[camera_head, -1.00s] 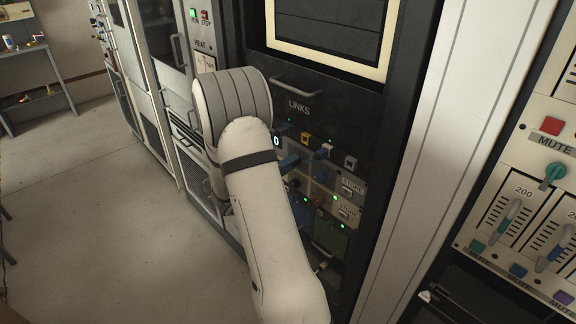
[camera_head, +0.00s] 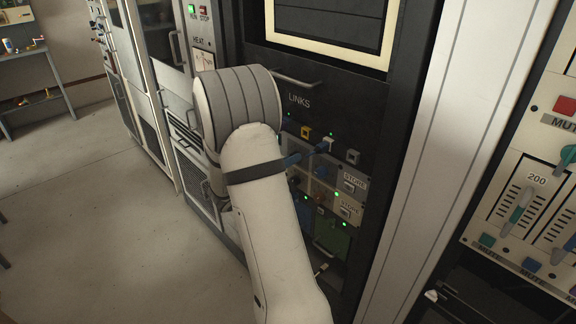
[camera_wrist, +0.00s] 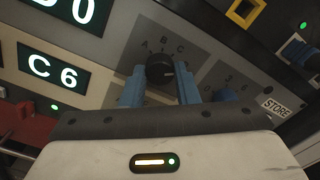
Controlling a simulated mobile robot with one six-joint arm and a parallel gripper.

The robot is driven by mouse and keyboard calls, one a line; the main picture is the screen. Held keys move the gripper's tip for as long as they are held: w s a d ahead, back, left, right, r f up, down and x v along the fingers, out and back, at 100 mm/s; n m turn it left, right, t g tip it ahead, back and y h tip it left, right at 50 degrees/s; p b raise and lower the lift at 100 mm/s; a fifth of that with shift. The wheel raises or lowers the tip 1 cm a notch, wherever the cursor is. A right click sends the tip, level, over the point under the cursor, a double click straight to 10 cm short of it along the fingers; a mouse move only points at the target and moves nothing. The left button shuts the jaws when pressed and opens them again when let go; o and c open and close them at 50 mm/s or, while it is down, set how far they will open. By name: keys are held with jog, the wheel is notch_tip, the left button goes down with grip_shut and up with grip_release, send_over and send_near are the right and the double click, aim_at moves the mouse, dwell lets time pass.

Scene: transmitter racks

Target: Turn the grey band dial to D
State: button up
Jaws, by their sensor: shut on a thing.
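The dark grey band dial (camera_wrist: 160,70) sits on a grey panel patch in the wrist view, with letters around its upper side; A, B and C can be made out. My gripper (camera_wrist: 160,82) is shut on the dial, one blue finger on its left and one on its right. The dial's pointer is too small to read with certainty. In the head view my white arm covers the dial and most of the gripper.
A blue knob (camera_wrist: 228,96) stands close right of the right finger. A lit display (camera_wrist: 53,70) reads C 6. A STORE label (camera_wrist: 275,107) and a yellow-framed socket (camera_wrist: 244,14) lie to the right.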

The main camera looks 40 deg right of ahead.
jog(key=shift+m, duration=0.4)
jog(key=o, duration=1)
jog(key=shift+c, duration=0.2)
jog(key=a, duration=0.7)
jog(key=shift+s+a+b, duration=0.3)
jog(key=shift+a+b, duration=0.05)
jog(key=shift+a, duration=0.05)
